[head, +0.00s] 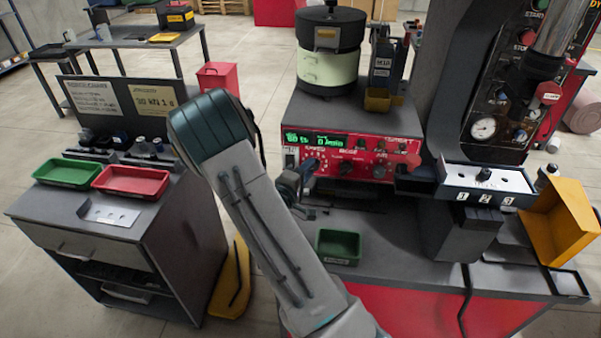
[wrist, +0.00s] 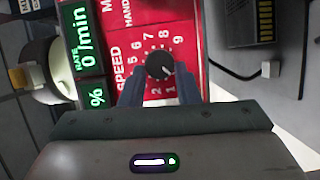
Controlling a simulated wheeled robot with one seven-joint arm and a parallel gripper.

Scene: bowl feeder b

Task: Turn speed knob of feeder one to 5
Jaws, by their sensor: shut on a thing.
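The dark round speed knob (wrist: 160,66) sits on the red panel (wrist: 112,14) inside a printed ring of numbers, with the word SPEED to its left in the wrist view. A small pale mark on the knob points to the lower right, away from the 5; the exact value is hard to read. My gripper (wrist: 160,80) is shut on the knob, one finger on each side. In the head view my gripper (head: 304,172) is at the left part of the feeder's red control panel (head: 345,142); my arm partly hides this area.
Green displays (wrist: 85,55) beside the knob show 0 /min and a % reading. The feeder bowl (head: 330,65) stands above the panel. A green tray (head: 338,247) lies below on the bench. A column with a gauge (head: 483,128) rises at right.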

